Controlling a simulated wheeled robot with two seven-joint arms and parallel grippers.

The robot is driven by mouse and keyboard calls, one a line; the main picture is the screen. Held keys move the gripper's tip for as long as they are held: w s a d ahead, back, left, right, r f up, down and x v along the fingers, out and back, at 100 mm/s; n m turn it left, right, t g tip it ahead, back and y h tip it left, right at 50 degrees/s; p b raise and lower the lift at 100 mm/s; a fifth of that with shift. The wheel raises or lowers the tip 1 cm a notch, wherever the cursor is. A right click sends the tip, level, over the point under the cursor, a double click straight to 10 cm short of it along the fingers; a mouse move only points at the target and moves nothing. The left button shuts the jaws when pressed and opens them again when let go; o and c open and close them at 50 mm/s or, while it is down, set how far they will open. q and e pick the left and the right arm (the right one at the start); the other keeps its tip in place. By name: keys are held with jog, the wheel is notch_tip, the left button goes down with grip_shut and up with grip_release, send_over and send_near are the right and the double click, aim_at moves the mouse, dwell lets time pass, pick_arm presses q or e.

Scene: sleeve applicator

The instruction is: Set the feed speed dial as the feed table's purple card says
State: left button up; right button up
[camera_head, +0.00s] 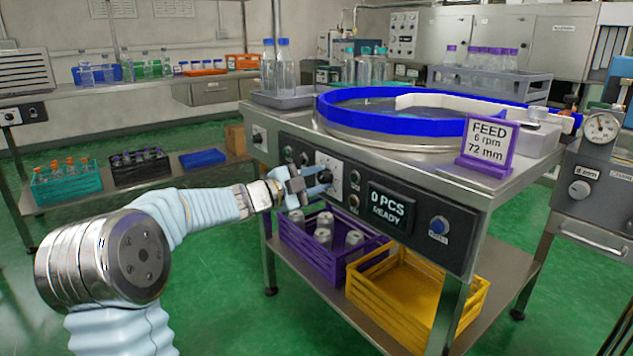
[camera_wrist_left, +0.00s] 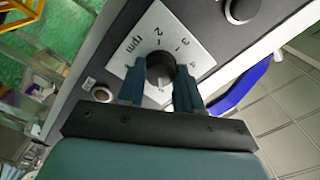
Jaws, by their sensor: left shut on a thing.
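The purple card (camera_head: 487,146) stands on the right part of the feed table (camera_head: 390,165) and reads "FEED 6 rpm 72 mm". My left gripper (camera_head: 313,184) is at the table's front panel, shut on the black feed speed dial (camera_wrist_left: 160,66). In the left wrist view, my left gripper (camera_wrist_left: 160,88) has one finger on each side of the knob. The white dial plate (camera_wrist_left: 150,35) shows "rpm" and the numbers 2, 3 and 4; its lower part is partly hidden by the fingers. I cannot tell the pointer's setting for sure. My right gripper is out of view.
A display (camera_head: 388,207) reading "0 PCS READY" and a blue button (camera_head: 438,226) sit right of the dial. Below are a purple crate (camera_head: 303,243) with grey pieces and a yellow crate (camera_head: 415,308). A blue-rimmed bowl (camera_head: 345,107) tops the table.

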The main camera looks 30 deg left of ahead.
pick_arm(q)
jog(key=o, duration=1)
jog(key=shift+o, duration=0.2)
jog(key=v, duration=1.4)
jog(key=shift+w+f, duration=0.1)
jog(key=shift+w, duration=0.05)
